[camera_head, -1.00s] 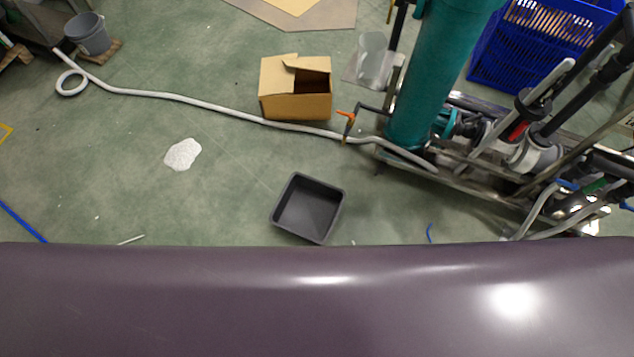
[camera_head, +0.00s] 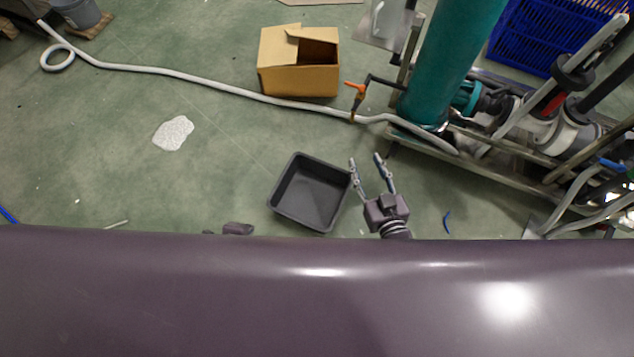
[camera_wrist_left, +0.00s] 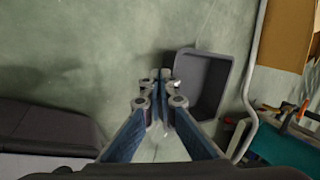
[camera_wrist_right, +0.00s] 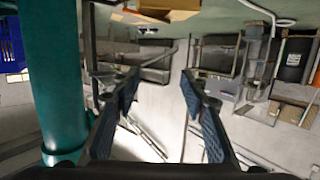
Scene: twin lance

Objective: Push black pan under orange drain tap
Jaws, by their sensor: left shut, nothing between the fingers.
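The black pan (camera_head: 310,190) lies on the green floor, with its open side up. The orange drain tap (camera_head: 355,88) is on a dark pipe beside the teal column, up and to the right of the pan. My right gripper (camera_head: 366,162) is open beside the pan's right edge; I cannot tell whether it touches. My left gripper (camera_head: 232,229) barely shows above my purple body, left of the pan. In the left wrist view it (camera_wrist_left: 160,78) is shut and empty, with its tips close to the pan (camera_wrist_left: 215,60).
A cardboard box (camera_head: 285,80) stands behind the pan. A grey hose (camera_head: 200,80) runs across the floor to the teal column (camera_head: 450,60) and its metal frame. A white patch (camera_head: 173,133) lies at left. The floor between pan and hose is clear.

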